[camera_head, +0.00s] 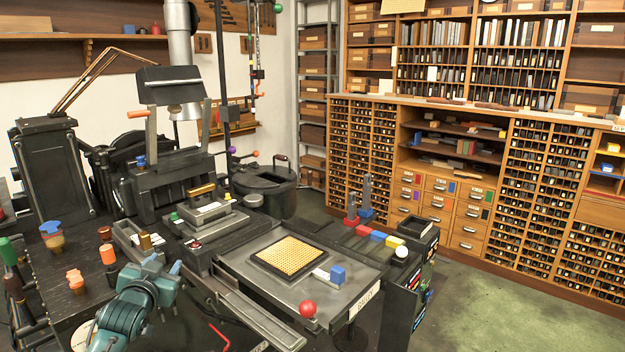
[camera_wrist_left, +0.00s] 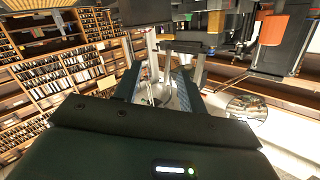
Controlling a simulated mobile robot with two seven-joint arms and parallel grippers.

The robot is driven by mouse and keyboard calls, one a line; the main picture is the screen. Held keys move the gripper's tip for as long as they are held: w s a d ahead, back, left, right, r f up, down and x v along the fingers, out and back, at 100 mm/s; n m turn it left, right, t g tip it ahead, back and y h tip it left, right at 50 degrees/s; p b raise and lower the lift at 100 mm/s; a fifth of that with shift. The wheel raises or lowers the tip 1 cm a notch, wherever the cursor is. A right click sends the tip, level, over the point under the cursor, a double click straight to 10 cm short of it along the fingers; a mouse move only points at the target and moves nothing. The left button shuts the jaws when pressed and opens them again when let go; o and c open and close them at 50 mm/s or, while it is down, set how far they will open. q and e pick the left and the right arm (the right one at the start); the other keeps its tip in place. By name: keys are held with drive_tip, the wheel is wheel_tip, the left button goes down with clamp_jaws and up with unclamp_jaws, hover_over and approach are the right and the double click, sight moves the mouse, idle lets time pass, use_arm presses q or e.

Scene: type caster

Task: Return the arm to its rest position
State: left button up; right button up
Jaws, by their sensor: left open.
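My left arm comes in at the lower left of the head view, teal and dark. Its left gripper (camera_head: 163,265) has two light blue fingertips set apart, with nothing seen between them. It is above the dark bench, in front of the caster and left of the machine's front table. In the left wrist view the open gripper (camera_wrist_left: 158,86) shows two fingers with a gap between them, and metal parts beyond. My right arm and right gripper are not in view.
Near the gripper stand an orange-topped jar (camera_head: 75,281) and an orange bottle (camera_head: 108,254). A red ball knob (camera_head: 307,309) sits at the table's front edge, behind it a tray of golden pieces (camera_head: 288,257). Open green floor (camera_head: 500,310) lies at the right.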

use_arm(q)
drive_tip(key=s+d+f+g+h, duration=0.1)
drive_tip(key=s+d+f+g, duration=0.1)
drive_tip(key=s+d+f, duration=0.5)
drive_tip(key=s+d+f+g+h, duration=0.15)
drive_tip(key=s+d+f, duration=0.25)
drive_tip(key=s+f, duration=0.65)
drive_tip(key=s+d+f+g, duration=0.1)
drive_tip(key=s+d+f, duration=0.1)
drive_tip(key=s, duration=0.4)
drive_tip(key=s+d+f+h, duration=0.1)
drive_tip(key=s+d, duration=0.2)
drive_tip(key=s, duration=0.4)
drive_tip(key=s+d+f+g+h, duration=0.1)
drive_tip(key=s+d+f, duration=0.1)
drive_tip(key=s, duration=0.5)
drive_tip(key=shift+s+d+f+g, duration=0.25)
drive_tip(key=shift+d+f+g, duration=0.05)
drive_tip(key=shift+g, duration=0.05)
drive_tip(key=shift+a, duration=0.1)
drive_tip(key=shift+c, duration=0.5)
